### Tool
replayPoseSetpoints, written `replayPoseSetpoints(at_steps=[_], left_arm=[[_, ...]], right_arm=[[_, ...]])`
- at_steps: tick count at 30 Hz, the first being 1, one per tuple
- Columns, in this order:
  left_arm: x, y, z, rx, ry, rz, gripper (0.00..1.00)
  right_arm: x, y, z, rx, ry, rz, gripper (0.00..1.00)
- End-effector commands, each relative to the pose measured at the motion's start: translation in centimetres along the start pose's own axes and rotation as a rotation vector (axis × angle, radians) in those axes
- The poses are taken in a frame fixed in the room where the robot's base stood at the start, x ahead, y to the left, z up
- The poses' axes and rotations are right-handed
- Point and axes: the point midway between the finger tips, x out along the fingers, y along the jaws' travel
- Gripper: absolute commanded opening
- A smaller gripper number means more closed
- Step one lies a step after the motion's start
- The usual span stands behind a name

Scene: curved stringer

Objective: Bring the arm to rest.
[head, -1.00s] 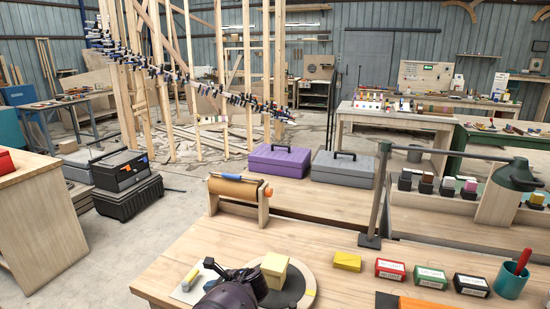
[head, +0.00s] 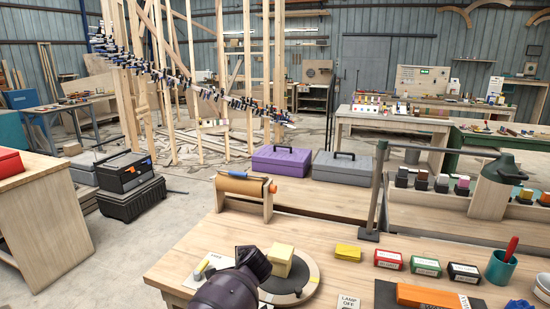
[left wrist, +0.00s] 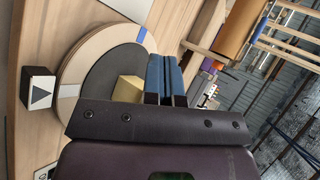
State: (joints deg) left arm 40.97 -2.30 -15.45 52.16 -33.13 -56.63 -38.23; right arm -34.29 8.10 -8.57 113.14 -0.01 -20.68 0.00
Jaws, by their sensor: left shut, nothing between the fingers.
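A pale yellow block (head: 281,261) stands on a round turntable (head: 313,275); the block also shows in the left wrist view (left wrist: 128,88), partly hidden behind the gripper. My right gripper is in neither view.
Small boxes in yellow (head: 347,251), red (head: 388,259), green (head: 425,266) and black (head: 463,272) lie on the workbench, with a teal cup (head: 502,268) at right. A brown roll (head: 240,185) on a wooden stand and a lamp post (head: 378,195) rise behind. Bare wood lies between.

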Motion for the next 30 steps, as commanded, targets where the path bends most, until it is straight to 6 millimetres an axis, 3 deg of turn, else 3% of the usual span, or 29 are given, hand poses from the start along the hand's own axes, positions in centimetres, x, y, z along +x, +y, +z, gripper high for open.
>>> replayPoseSetpoints(at_steps=[7,14,23,30], left_arm=[[-2.8,0.5,0.7,-0.552,0.329,-0.058,0.0],[-6.1,3.8,5.2,-0.964,0.538,-0.054,0.0],[-10.9,10.3,13.0,-1.29,0.65,-0.041,0.0],[-14.6,17.2,19.2,-1.396,0.612,-0.02,0.0]], right_arm=[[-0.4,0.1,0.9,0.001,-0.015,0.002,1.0],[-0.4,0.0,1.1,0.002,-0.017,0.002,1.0],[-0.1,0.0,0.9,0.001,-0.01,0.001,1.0],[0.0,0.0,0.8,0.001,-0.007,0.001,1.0]])
